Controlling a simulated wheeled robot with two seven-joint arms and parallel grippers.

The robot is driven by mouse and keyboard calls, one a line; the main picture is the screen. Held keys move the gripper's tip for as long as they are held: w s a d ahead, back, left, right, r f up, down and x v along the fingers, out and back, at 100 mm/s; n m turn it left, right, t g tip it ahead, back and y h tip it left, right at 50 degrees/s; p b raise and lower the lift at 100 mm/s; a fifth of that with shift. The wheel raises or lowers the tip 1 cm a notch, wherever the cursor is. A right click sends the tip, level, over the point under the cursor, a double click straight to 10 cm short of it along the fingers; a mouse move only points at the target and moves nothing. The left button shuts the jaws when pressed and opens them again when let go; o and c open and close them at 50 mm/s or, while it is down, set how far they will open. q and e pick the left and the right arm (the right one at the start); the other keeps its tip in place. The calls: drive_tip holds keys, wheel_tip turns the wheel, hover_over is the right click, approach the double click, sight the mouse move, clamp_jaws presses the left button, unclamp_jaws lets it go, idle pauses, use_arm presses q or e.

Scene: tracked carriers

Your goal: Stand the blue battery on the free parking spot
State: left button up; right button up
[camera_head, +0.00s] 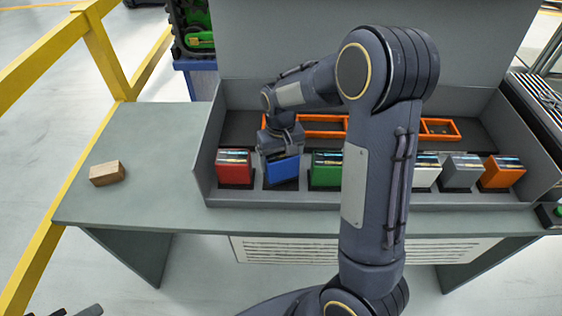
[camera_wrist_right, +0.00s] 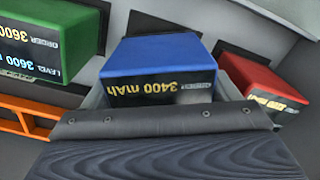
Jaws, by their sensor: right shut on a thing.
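The blue battery (camera_head: 283,172) is in the front row of the grey rack, between the red battery (camera_head: 234,166) and the green battery (camera_head: 326,170). It looks slightly turned; I cannot tell whether it touches the rack floor. My right gripper (camera_head: 281,150) is shut on it from above. In the right wrist view the blue battery (camera_wrist_right: 160,55) shows a "3400 mAh" label beside the gripper's plate. Orange-framed spots (camera_head: 322,133) and (camera_head: 440,138) lie behind the row; my arm hides part of them. Dark tips at the bottom left may be my left gripper (camera_head: 78,311).
White (camera_head: 427,172), grey (camera_head: 461,173) and orange (camera_head: 502,173) batteries stand to the right. My arm hides the middle of the row. A wooden block (camera_head: 107,174) lies on the bare left part of the table (camera_head: 140,140). The rack's walls (camera_head: 207,150) stand up around the row.

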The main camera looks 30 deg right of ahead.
drive_tip(key=shift+f, duration=0.85)
drive_tip(key=shift+f, duration=0.1)
drive_tip(key=shift+f, duration=0.15)
drive_tip(key=o, duration=1.5)
wheel_tip(320, 180, up, 12)
drive_tip(key=shift+s+r, duration=0.15)
drive_tip(key=shift+r, duration=0.05)
drive_tip(key=s+a+t+y, duration=0.1)
drive_tip(key=s+a+t, duration=0.1)
drive_tip(key=s, duration=0.5)
drive_tip(key=s+a+r+t+y, duration=0.1)
drive_tip(key=s+a, duration=0.2)
drive_tip(key=s, duration=0.4)
drive_tip(key=s+a+r+t+y, duration=0.1)
drive_tip(key=s+a+t, duration=0.1)
drive_tip(key=s, duration=0.6)
drive_tip(key=shift+a+t+y, duration=0.15)
drive_tip(key=shift+t+y, duration=0.15)
drive_tip(key=shift+y, duration=0.1)
